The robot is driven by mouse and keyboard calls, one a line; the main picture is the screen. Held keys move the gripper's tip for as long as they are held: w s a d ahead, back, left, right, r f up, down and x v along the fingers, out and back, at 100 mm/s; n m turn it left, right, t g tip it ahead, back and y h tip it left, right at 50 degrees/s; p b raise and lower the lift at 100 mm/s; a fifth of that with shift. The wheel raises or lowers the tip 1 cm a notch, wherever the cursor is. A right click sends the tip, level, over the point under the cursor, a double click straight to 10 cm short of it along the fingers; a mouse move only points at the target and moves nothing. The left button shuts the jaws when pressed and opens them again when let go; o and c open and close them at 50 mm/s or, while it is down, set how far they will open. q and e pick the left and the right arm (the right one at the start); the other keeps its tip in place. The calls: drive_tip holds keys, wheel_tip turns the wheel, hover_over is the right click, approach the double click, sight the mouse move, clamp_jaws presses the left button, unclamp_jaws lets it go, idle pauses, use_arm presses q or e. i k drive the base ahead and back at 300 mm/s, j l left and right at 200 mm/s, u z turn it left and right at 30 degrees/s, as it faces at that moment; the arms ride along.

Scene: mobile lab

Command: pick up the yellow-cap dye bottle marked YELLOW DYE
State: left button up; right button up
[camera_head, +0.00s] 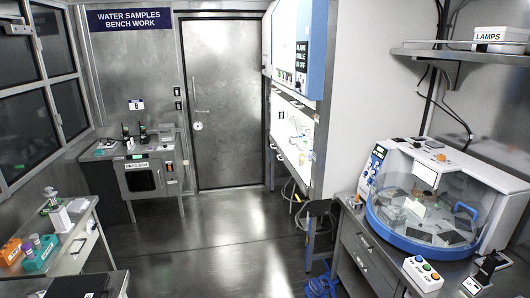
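I cannot make out a bottle marked YELLOW DYE or a clear yellow cap in the head view. Small coloured items (303,137) stand inside the fume hood (300,60) at the centre right, too small to identify. Neither of my grippers shows in this view.
A bench (82,236) at the left front holds an orange rack (11,252) and a green rack (41,254). The middle floor (210,250) is clear up to the metal door (225,100).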

sight(301, 162)
drive_tip(key=i+u, duration=0.25)
drive_tip(key=i, duration=1.95)
drive_tip(key=i+u, duration=0.2)
drive_tip(key=i, duration=0.35)
drive_tip(key=i+u, duration=0.2)
drive_tip(key=i, duration=0.35)
drive_tip(key=i+l+u, duration=0.15)
drive_tip(key=i, duration=0.4)
drive_tip(key=i+l+u, duration=0.2)
drive_tip(key=i, duration=0.35)
drive_tip(key=i+j, duration=0.1)
drive_tip(key=i, duration=0.4)
drive_tip(key=i+z, duration=0.15)
drive_tip(key=i, duration=0.35)
drive_tip(key=i+j, duration=0.2)
drive_tip(key=i, duration=0.3)
drive_tip(key=i+j+z, duration=0.1)
drive_tip(key=i, duration=0.4)
